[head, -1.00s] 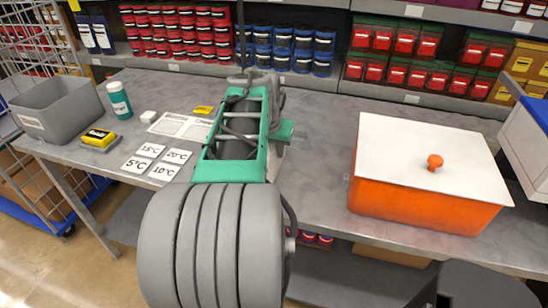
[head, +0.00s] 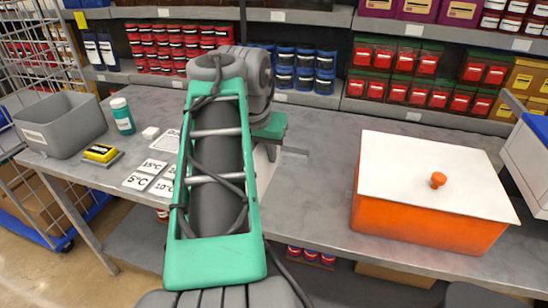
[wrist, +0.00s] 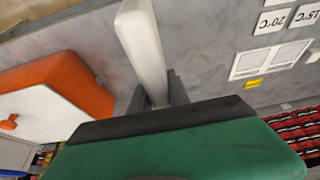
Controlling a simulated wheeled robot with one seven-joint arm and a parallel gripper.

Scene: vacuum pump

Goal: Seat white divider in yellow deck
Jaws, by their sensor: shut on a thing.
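In the wrist view my gripper (wrist: 157,98) has its dark fingers closed on a long white bar, which looks like the white divider (wrist: 144,45). The bar extends from between the fingers to the top edge of the picture, with the grey table behind it. A yellow block with a dark label (head: 101,153) lies on the left of the table. I cannot tell whether it is the yellow deck, and no other clear deck shows.
An orange box with a white lid (head: 432,185) stands on the right of the grey table (head: 315,190). A grey bin (head: 62,118), a teal-labelled bottle (head: 122,117) and temperature cards (head: 148,175) are at the left. Stocked shelves line the back.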

